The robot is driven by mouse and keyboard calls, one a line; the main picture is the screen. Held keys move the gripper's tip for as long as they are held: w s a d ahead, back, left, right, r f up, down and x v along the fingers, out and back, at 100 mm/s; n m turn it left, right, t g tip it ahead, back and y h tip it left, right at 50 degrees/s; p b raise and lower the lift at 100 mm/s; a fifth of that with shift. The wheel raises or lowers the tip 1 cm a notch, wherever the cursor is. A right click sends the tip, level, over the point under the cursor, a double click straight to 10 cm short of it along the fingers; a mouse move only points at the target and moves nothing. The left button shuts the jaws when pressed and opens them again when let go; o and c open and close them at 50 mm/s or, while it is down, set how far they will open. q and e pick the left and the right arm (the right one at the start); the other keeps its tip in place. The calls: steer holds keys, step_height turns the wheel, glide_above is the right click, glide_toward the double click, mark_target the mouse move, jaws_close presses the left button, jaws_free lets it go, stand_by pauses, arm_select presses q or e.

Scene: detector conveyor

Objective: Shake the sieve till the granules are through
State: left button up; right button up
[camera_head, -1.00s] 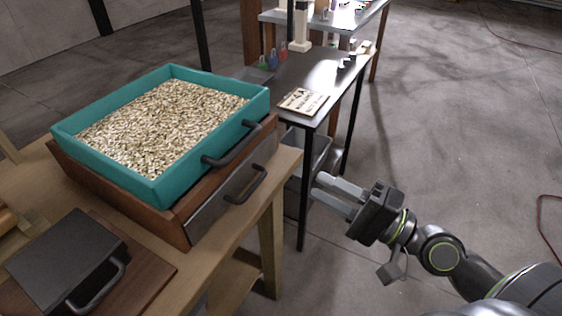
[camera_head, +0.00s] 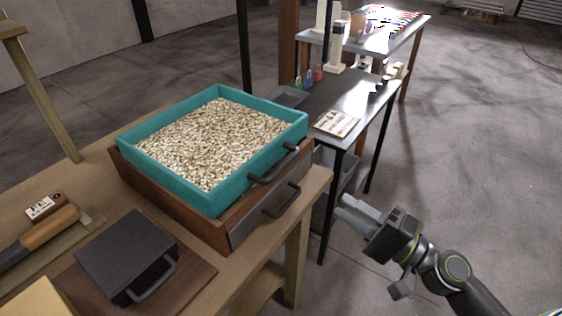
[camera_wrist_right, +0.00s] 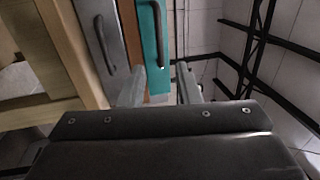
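The teal sieve (camera_head: 262,165) is a rectangular tray full of pale granules (camera_head: 210,140). It sits on a brown wooden box with a grey drawer front (camera_head: 258,216). A dark handle (camera_head: 275,168) is on the sieve's right side, with the drawer handle (camera_head: 283,202) below it. My right gripper (camera_head: 352,209) is open and empty, right of the box and apart from the handles. In the right wrist view the open fingers (camera_wrist_right: 160,88) point toward the teal side and its handle (camera_wrist_right: 158,30). My left gripper is out of view.
A dark box with a handle (camera_head: 127,255) stands on a board at the front left. A wooden-handled tool (camera_head: 45,232) and a labelled block (camera_head: 45,206) lie further left.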

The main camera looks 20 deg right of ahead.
mark_target(281, 165)
steer(key=p+x, duration=0.8)
steer(key=x, duration=0.7)
steer(key=shift+w+a, duration=0.1)
steer(key=shift+a, duration=0.05)
steer(key=shift+w+a, duration=0.25)
steer(key=shift+w, duration=0.05)
jaws_close()
